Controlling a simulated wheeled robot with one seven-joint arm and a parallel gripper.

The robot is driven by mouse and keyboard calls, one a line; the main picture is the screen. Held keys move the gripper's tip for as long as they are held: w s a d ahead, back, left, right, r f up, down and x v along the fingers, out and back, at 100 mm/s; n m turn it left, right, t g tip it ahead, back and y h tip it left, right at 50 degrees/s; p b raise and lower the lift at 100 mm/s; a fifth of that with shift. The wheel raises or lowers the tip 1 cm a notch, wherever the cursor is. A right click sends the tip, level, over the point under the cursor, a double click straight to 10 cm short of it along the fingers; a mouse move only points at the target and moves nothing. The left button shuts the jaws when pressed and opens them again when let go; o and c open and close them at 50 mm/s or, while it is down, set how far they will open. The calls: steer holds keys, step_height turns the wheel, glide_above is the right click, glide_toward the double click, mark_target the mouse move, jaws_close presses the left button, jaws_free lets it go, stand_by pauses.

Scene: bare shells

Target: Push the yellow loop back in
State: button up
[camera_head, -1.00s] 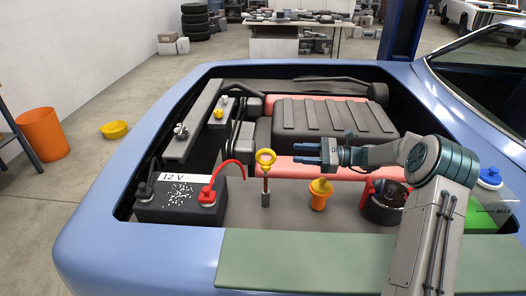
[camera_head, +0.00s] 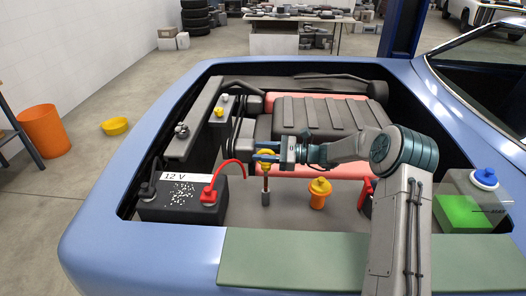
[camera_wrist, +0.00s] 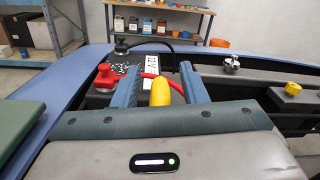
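The yellow loop (camera_head: 266,166) tops a thin brown dipstick shaft, which stands upright in a short grey tube (camera_head: 265,199) beside the battery. A length of shaft shows between loop and tube. My gripper (camera_head: 264,151) reaches in from the right at loop height, its blue fingers covering part of the loop. In the wrist view the loop (camera_wrist: 160,93) shows edge-on between the two fingers, with a gap on each side. My gripper is open around the loop and does not appear to grip it.
The 12 V battery (camera_head: 180,203) with its red terminal and cable (camera_head: 209,193) stands close left of the dipstick. An orange cap with a yellow top (camera_head: 319,194) stands right. The black ribbed engine cover (camera_head: 325,118) lies behind. A green mat (camera_head: 300,262) covers the front edge.

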jaws_close()
steer(key=shift+f+b, duration=1.15)
steer(key=shift+f, duration=0.75)
steer(key=shift+r, duration=0.1)
jaws_free()
steer(key=d+b, duration=0.2)
steer(key=d, duration=1.2)
steer(key=shift+s, duration=0.3)
